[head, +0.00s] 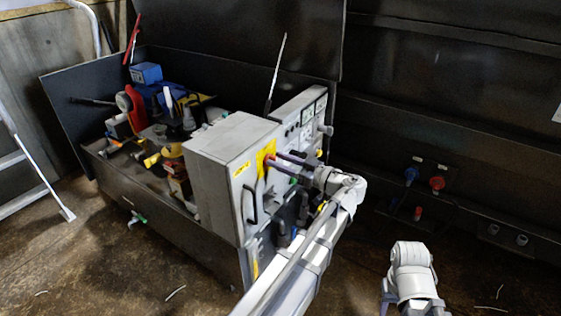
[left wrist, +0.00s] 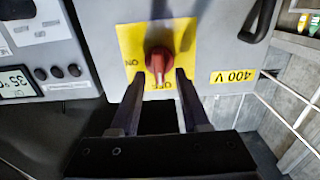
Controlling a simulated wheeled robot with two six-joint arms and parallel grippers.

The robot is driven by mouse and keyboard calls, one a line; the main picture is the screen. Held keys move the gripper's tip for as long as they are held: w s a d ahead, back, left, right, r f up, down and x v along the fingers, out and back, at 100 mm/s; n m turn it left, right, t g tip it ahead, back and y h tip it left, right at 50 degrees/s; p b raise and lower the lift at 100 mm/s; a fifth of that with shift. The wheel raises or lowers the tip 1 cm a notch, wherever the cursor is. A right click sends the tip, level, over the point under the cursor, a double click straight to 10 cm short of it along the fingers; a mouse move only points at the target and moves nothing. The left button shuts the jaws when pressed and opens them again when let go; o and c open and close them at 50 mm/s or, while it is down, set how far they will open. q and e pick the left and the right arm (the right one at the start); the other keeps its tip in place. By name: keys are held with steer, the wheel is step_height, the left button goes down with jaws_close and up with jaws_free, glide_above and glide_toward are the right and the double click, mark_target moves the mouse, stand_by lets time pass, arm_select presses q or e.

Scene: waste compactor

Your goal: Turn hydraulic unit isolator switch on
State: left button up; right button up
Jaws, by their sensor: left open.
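The red isolator switch (left wrist: 159,63) sits on a yellow plate (left wrist: 128,42) on the grey cabinet (head: 222,150). In the left wrist view the lettering is upside down, with ON at the left and OFF below the knob. The knob's grip is about upright in that view, with its lower end toward OFF. My left gripper (left wrist: 157,78) is open, one finger either side of the knob's lower part; I cannot tell whether they touch it. In the head view the left gripper (head: 276,160) reaches the cabinet front and partly covers the switch. My right arm shows at lower right, its fingers not visible.
A black handle (head: 250,206) and a 400 V label (left wrist: 234,76) are beside the switch. A control panel (head: 306,120) with displays and buttons adjoins the cabinet. An open hydraulic unit box (head: 155,225) stands at the left. Blue and red sockets (head: 437,183) are on the dark wall.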

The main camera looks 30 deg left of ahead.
arm_select(q)
steer(key=shift+c, duration=0.2)
jaws_close()
stand_by(0.4)
